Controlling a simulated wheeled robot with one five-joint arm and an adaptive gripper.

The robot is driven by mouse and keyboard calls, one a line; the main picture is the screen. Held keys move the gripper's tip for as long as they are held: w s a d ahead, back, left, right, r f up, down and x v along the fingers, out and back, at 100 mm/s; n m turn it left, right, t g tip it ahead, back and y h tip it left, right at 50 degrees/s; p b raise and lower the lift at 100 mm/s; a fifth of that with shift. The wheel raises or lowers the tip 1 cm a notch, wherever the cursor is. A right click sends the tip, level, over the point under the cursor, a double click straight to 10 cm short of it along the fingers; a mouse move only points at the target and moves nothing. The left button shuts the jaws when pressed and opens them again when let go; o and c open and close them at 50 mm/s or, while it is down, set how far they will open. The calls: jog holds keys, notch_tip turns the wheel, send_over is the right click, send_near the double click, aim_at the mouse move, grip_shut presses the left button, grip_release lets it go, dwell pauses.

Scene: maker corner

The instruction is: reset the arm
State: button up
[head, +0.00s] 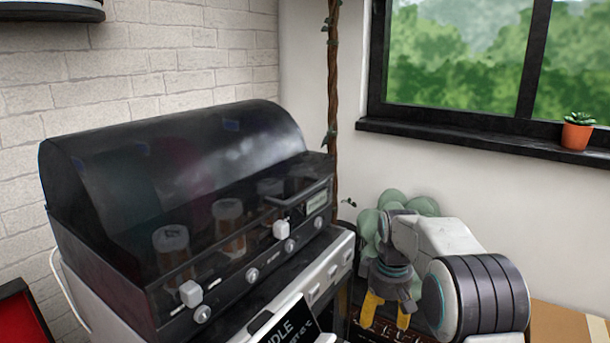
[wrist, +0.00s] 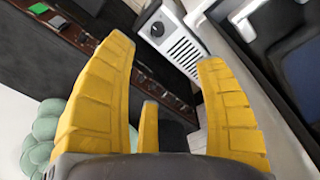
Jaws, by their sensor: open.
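My gripper (head: 387,314) hangs from my arm at the lower right of the head view, its yellow fingers pointing down. It is beside the right end of the hooded machine, apart from it in the picture. In the wrist view my gripper (wrist: 165,52) has its yellow fingers spread wide, with nothing between them. Part of the surface below my gripper is hidden by my arm.
A machine with a dark see-through hood (head: 180,160) and several jars inside fills the left. A green plant (head: 368,225) stands behind my arm. A cardboard box (head: 565,322) is at the lower right. The wrist view shows a white vented box (wrist: 172,40) beyond the fingers.

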jog(key=s+r+m+t+p, duration=0.1)
jog(key=s+r+p, duration=0.45)
jog(key=r, duration=0.45)
jog(key=s+r+m+p, duration=0.1)
jog(key=s+r+p, duration=0.4)
jog(key=s+r, duration=0.3)
jog(key=s+r+m+p, duration=0.1)
jog(key=s+r+p, duration=0.5)
jog(key=s, duration=0.3)
jog(key=s+r+m+t+p, duration=0.1)
jog(key=s+r+m+p, duration=0.1)
jog(key=s+r+p, duration=0.4)
jog(key=shift+s+p, duration=0.3)
jog(key=shift+s, duration=1.15)
